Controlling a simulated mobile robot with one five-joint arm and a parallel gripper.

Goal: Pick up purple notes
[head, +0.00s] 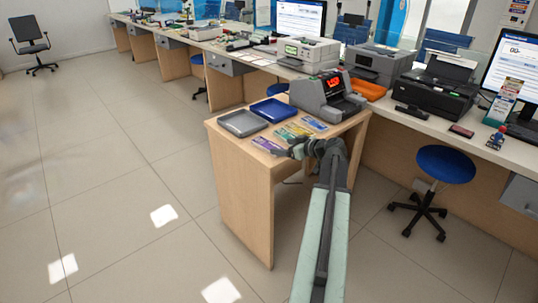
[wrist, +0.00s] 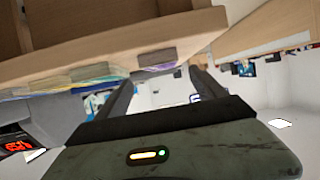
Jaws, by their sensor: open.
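The purple notes (head: 267,145) lie flat near the front left edge of the small wooden table, left of the other notes. My gripper (head: 285,153) is open and just right of and in front of them in the head view, close to the table's edge. In the wrist view, which appears upside down, the two dark fingers of my gripper (wrist: 162,88) stand apart with nothing between them. The purple notes (wrist: 155,59) show beyond the fingertips at the table edge. Whether a finger touches them I cannot tell.
Green and yellow notes (head: 292,133) and blue notes (head: 314,123) lie beside them on the small table (head: 240,175). Behind are a grey tray (head: 243,123), a blue tray (head: 270,110) and a counting machine (head: 325,97) with a red display. A blue stool (head: 445,165) stands at right.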

